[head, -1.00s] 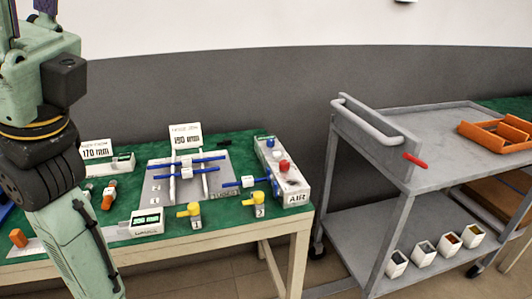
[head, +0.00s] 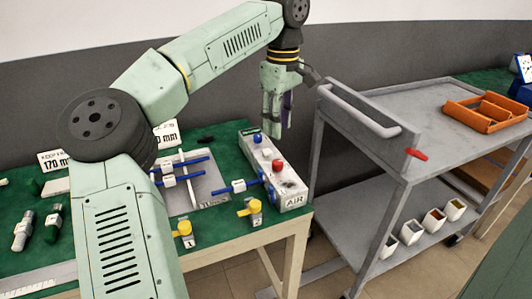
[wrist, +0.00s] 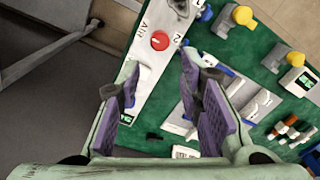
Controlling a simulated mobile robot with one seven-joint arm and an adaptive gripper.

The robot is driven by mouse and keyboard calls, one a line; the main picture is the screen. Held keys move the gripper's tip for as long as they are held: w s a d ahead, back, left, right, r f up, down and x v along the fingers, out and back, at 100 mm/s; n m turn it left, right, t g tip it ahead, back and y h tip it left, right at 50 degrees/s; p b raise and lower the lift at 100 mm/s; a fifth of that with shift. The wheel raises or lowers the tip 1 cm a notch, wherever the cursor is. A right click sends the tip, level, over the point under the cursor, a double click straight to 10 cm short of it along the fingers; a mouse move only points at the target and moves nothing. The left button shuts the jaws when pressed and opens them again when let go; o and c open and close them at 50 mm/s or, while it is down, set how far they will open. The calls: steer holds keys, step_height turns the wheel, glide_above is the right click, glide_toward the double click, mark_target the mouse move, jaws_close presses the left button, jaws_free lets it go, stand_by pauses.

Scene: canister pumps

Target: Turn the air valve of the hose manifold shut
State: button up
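The hose manifold (head: 290,187) is a long pale box lettered AIR at its near end, on the right end of the green bench. A red knob (head: 278,165) and a blue knob (head: 257,137) stand on its top. In the wrist view the red knob (wrist: 159,40) shows as a round red disc beside the letters AIR on the manifold (wrist: 146,82). I cannot tell its turn position. My gripper (head: 277,132) hangs pointing down above the manifold's far part. In the wrist view my gripper (wrist: 160,70) is open and empty, its purple-padded fingers apart, the red knob beyond their tips.
A blue hose piece (head: 238,186) joins the manifold's left side. Yellow-handled valves (head: 252,207) stand on the bench front. A grey cart (head: 365,115) with a handle stands close on the right, bearing an orange tray (head: 480,115). Small bins sit on its lower shelf.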

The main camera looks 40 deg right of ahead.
mark_target(278, 162)
step_height(278, 162, down, 11)
steer(key=shift+s+a+r+p, duration=0.1)
steer(key=shift+r+p, duration=0.05)
steer(key=shift+p, duration=0.3)
steer(key=shift+c, duration=0.5)
jaws_close()
